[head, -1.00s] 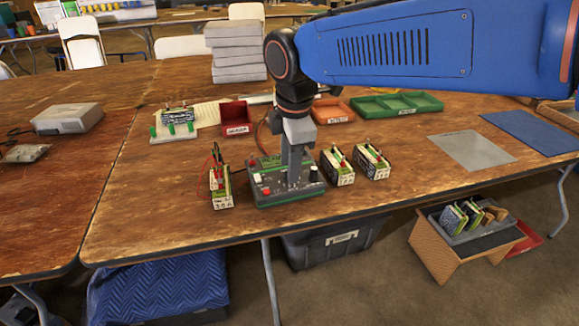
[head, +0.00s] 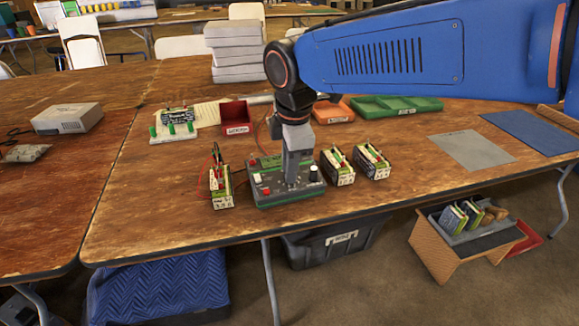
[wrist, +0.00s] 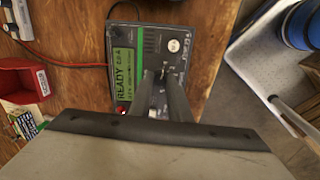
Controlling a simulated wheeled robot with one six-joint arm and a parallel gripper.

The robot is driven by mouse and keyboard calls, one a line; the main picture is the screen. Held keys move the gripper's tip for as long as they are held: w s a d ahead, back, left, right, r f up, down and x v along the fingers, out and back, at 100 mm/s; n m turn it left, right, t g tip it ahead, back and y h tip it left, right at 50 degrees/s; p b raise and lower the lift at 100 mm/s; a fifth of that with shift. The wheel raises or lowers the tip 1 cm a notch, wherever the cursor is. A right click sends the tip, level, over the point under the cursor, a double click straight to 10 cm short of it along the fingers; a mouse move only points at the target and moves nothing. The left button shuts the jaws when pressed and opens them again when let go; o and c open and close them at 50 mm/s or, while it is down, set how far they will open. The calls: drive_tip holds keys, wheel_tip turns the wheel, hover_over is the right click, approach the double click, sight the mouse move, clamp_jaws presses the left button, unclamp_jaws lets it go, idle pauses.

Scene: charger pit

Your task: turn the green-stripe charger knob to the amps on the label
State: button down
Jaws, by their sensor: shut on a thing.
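In the wrist view the charger (wrist: 150,32) shows a lit green screen (wrist: 124,75) reading "READY" with a small amps figure I cannot read surely. My gripper (head: 292,182) points down onto the charger's top, and in the wrist view its fingers (wrist: 163,84) are shut around the knob, which they mostly hide. A battery pack (head: 221,201) with a paper label stands left of the charger, with a red lead; its label is too small to read surely.
Two more labelled packs (head: 338,167) (head: 372,163) stand close to the charger's right. A red bin (head: 237,117), an orange tray (head: 333,112) and a green tray (head: 398,105) lie behind. The table's front edge is near; the table at front right is clear.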

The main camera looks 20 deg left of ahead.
drive_tip(key=m, duration=0.8)
drive_tip(key=shift+m, duration=0.3)
drive_tip(key=m, duration=0.4)
drive_tip(key=shift+m, duration=0.3)
drive_tip(key=m, duration=0.4)
drive_tip(key=shift+m, duration=0.3)
drive_tip(key=c, duration=1.7)
unclamp_jaws()
drive_tip(key=shift+o, duration=0.2)
